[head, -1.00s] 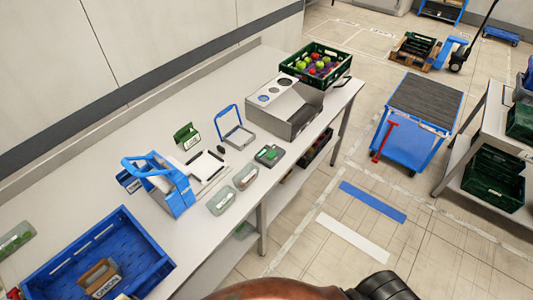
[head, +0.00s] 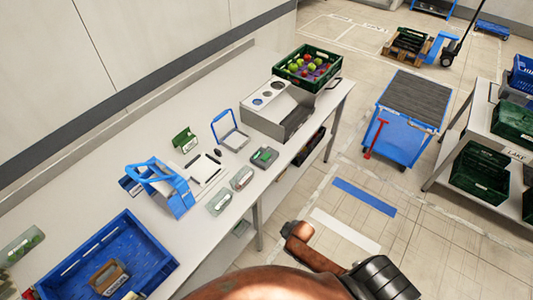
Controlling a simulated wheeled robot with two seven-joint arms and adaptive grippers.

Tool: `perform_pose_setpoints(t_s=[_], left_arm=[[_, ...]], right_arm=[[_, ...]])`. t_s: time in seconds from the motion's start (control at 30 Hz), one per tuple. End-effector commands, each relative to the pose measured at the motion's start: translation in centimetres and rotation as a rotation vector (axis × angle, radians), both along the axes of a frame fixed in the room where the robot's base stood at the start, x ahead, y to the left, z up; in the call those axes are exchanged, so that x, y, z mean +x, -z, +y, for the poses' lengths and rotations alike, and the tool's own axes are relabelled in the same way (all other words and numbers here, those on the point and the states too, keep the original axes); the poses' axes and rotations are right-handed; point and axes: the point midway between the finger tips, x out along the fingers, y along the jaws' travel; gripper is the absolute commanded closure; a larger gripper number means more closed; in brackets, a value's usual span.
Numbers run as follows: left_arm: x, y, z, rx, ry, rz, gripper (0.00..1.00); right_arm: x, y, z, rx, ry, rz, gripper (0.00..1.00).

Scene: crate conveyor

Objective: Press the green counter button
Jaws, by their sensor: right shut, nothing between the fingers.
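The counter (head: 264,157) is a small dark grey box with a green button (head: 263,154) on its top. It lies on the white bench near its front edge, right of two clear tubs. My right arm comes in from the bottom, and its copper-coloured end with the right gripper (head: 289,229) is over the floor in front of the bench, well short of the counter. The right gripper is small and mostly hidden by the arm; it is shut and empty. Nothing covers the button. My left gripper is out of view.
On the bench (head: 100,190) stand a blue crate (head: 147,242), a blue-handled carrier (head: 172,188), clear tubs (head: 219,202), a blue-framed stand (head: 229,130), a grey machine (head: 277,108) and a green fruit crate (head: 336,75). A blue cart (head: 403,140) stands on the floor at right.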

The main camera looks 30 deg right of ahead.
Motion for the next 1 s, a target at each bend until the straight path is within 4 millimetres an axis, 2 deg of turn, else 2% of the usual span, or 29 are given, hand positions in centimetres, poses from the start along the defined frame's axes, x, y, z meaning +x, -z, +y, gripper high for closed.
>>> perform_pose_setpoints(t_s=[0.03,0.2,0.4,0.53,0.67,0.77,1.0], left_arm=[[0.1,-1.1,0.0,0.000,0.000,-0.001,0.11],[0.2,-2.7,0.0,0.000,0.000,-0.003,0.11],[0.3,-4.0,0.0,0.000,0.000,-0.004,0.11],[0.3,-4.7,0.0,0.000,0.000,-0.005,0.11],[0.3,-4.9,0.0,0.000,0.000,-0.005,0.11],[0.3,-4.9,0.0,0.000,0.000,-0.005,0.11],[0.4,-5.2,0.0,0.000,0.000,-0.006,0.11]], right_arm=[[1.9,-3.8,0.7,-0.001,-0.030,-0.029,1.00],[5.5,-12.4,3.3,0.000,-0.114,-0.079,1.00],[7.6,-19.9,5.9,-0.006,-0.205,-0.121,1.00],[9.7,-23.7,6.7,-0.028,-0.276,-0.152,1.00],[13.6,-26.1,5.6,-0.071,-0.346,-0.191,1.00],[16.8,-27.8,3.8,-0.109,-0.382,-0.222,1.00],[23.9,-33.5,-2.3,-0.202,-0.420,-0.295,1.00]])
